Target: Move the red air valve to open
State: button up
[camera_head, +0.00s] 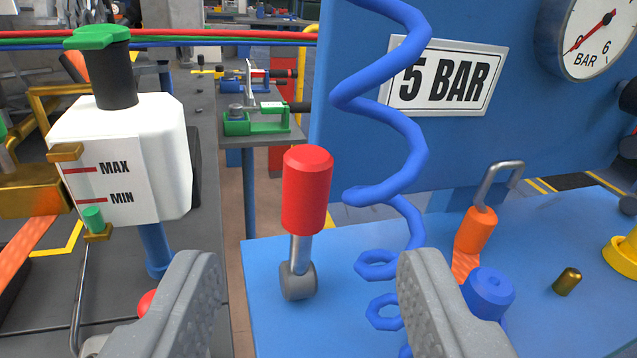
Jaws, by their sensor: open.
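The red air valve (307,190) is a lever with a red cylindrical grip on a grey metal stem and a rounded grey base. It stands nearly upright at the left edge of a blue bench (300,335). My gripper (305,275) is open, with its two grey fingers at the lower left and lower right of the picture. The lever shows between the fingers and appears beyond them. I cannot tell its exact distance. Nothing is between the fingertips, and no contact shows.
A blue coiled hose (408,135) hangs just right of the lever. A padlock-like orange piece (476,230) and a blue knob (488,292) stand further right. A white reservoir (135,160) is at the left. A blue panel with a 5 BAR sign (447,78) and a gauge (590,35) rises behind.

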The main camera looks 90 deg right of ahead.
aim_at(309, 172)
jog(key=shift+m+h, duration=0.6)
jog(key=shift+m, duration=0.1)
jog(key=d, duration=0.4)
jog(key=d+f+b, duration=0.1)
jog(key=d, duration=0.3)
jog(key=d+f, duration=0.1)
jog(key=d, duration=0.3)
jog(key=shift+w+d+b, duration=0.2)
jog(key=shift+w+b, duration=0.15)
grip_shut()
